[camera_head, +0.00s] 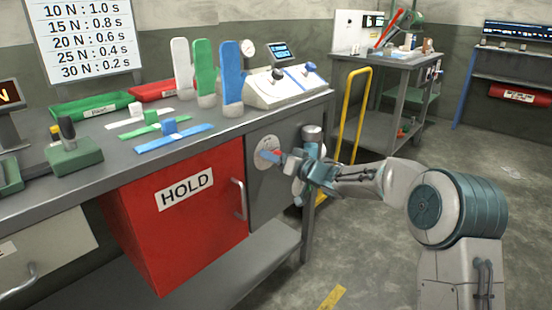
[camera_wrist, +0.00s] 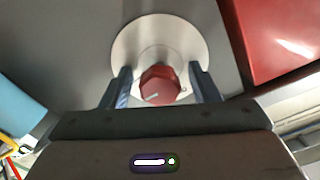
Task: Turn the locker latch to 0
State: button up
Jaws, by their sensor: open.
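The locker latch is a dark red faceted knob (camera_wrist: 160,84) on a round pale metal plate (camera_wrist: 150,35) in the wrist view. A short white line marks the knob's face. Any numbers on the plate are too small to read. In the head view the plate (camera_head: 265,146) sits on the grey locker door (camera_head: 286,186), right of the red HOLD door. My gripper (camera_head: 276,154) is at the plate in the head view. In the wrist view my gripper (camera_wrist: 160,78) is open, with one dark finger on each side of the knob and small gaps visible between.
The red HOLD door (camera_head: 170,230) with its handle (camera_head: 239,199) is just left of the latch. A yellow rail (camera_head: 349,115) stands behind my arm. Open floor lies to the right.

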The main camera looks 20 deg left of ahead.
jog(key=c, duration=1)
jog(key=shift+o, duration=0.2)
jog(key=shift+n, duration=0.3)
jog(key=n, duration=0.3)
jog(key=shift+n, duration=0.3)
jog(key=n, duration=0.4)
jog(key=shift+f+n+b, duration=0.1)
jog(key=shift+n+b, duration=0.2)
jog(key=n+b, duration=0.2)
jog(key=n, duration=0.3)
jog(key=shift+f+b, duration=0.1)
jog(key=shift+b, duration=0.2)
jog(key=shift+s+n+b, duration=0.1)
jog(key=shift+n+b, duration=0.9)
jog(key=shift+n, duration=1)
